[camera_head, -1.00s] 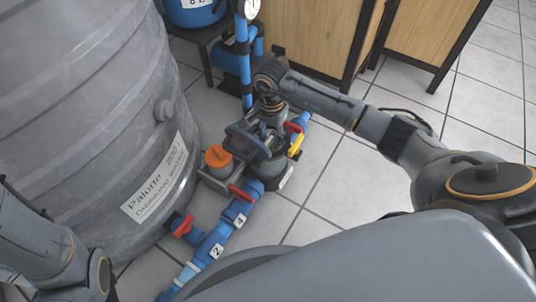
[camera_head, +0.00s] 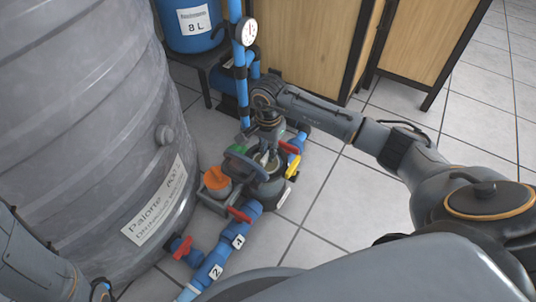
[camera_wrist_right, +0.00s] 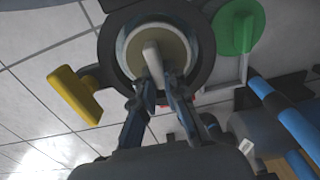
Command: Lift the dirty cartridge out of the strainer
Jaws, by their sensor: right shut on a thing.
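The strainer (camera_head: 267,190) is a dark round housing in the blue pipe line, low on the floor in the head view. In the right wrist view its dark ring (camera_wrist_right: 108,42) stands open around the beige, round-topped dirty cartridge (camera_wrist_right: 176,48). A pale upright grip bar stands on the cartridge top. My right gripper (camera_wrist_right: 158,84) is shut on this bar, seen from above. The cartridge still appears within the ring; its lower part is hidden, and I cannot tell how high it sits. My left arm shows at the left edge, but its gripper is out of frame.
A large grey water tank (camera_head: 85,130) stands close on the left. An orange-capped part (camera_head: 214,181), red valve handles (camera_head: 239,214) and a yellow handle (camera_head: 293,167) crowd the strainer. A wooden cabinet (camera_head: 305,45) stands behind. Tiled floor is free to the right.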

